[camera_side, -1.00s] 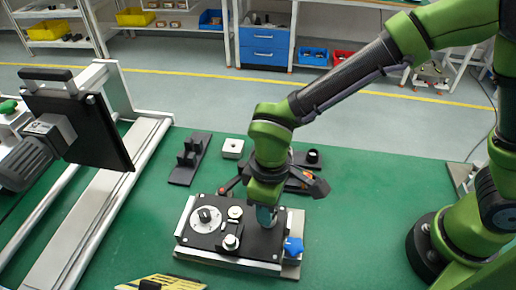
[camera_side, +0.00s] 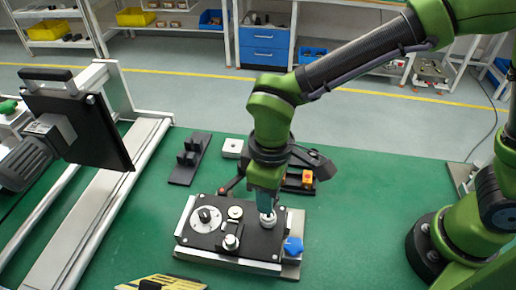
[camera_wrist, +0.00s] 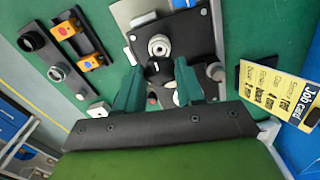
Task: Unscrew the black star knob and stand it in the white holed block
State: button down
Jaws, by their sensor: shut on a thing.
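My gripper (camera_side: 266,208) is shut on the black star knob (camera_wrist: 158,69), which shows between the fingers in the wrist view. In the side view the fingertips are just above a pale round boss (camera_side: 268,220) at the right of the black-topped fixture (camera_side: 207,238). The boss also shows bare in the wrist view (camera_wrist: 158,45), beside the knob. The knob is mostly hidden by the fingers in the side view. The white holed block (camera_side: 232,148) stands on the green table behind the fixture. It shows left of the fingers in the wrist view (camera_wrist: 98,109).
The fixture carries a dial (camera_side: 205,218) and a metal knob (camera_side: 231,243). A black stand (camera_side: 187,170) and a rack with orange parts (camera_wrist: 75,45) lie behind. A job card (camera_wrist: 277,92) lies in front.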

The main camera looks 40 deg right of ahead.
jog(key=shift+r, duration=0.4)
jog(key=shift+w, duration=0.35)
jog(key=shift+w+d+f+m, duration=0.9)
jog(key=shift+w+d+f, duration=0.15)
jog(key=shift+w, duration=2.95)
jog(key=shift+w+d+f+m, duration=0.9)
jog(key=shift+w+d, duration=0.2)
jog(key=shift+w, duration=2.95)
jog(key=shift+w+d+f+m, duration=0.9)
jog(key=shift+w+d+f, duration=0.15)
jog(key=shift+w, duration=2.95)
jog(key=shift+f, duration=0.15)
jog(key=shift+f, duration=0.6)
